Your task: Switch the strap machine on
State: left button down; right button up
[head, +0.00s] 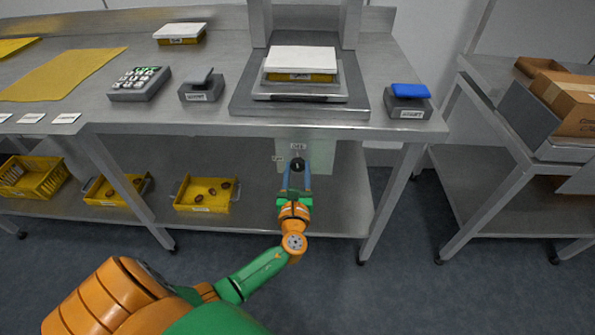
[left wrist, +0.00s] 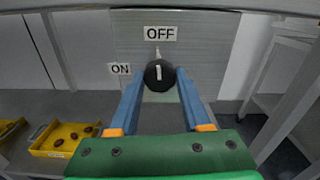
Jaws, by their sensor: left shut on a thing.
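A round black knob (head: 297,162) sits on a pale panel (head: 322,152) under the table's front edge. In the left wrist view the knob (left wrist: 153,84) has a white pointer line that stands nearly upright, toward the OFF label (left wrist: 160,33) above it. The ON label (left wrist: 120,69) is to the knob's left. My left gripper (head: 297,180) faces the panel with its two blue fingers on either side of the knob, shut on it. A grey machine (head: 347,110) with an upright frame stands on the table above, holding a white-topped yellow box (head: 301,61). My right gripper is out of view.
A grey pedestal with a blue pad (head: 410,91) and another with a grey pad (head: 202,86) flank the machine. A keypad (head: 139,83) is farther left. Yellow trays with dates (head: 203,208) stand on the lower shelf. A side table with a cardboard box (head: 574,101) is at right.

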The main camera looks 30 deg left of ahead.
pick_arm(q)
jog(key=n+b, duration=0.2)
jog(key=n, duration=0.2)
jog(key=shift+f, duration=0.15)
jog(key=n+b, duration=0.2)
jog(key=n, duration=0.2)
jog(key=shift+n+b, duration=0.3)
jog(key=shift+n, duration=0.1)
jog(key=n+b, duration=0.1)
jog(key=n, duration=0.2)
jog(key=shift+d+n+b, duration=0.1)
jog(key=shift+n+b, duration=0.2)
jog(key=shift+b, duration=0.1)
jog(key=shift+n+b, duration=0.85)
jog(key=shift+n, duration=1.15)
jog(key=shift+r+n, duration=0.2)
jog(key=shift+n, duration=0.1)
jog(key=shift+c, duration=1.8)
grip_release()
jog(key=shift+w, duration=0.1)
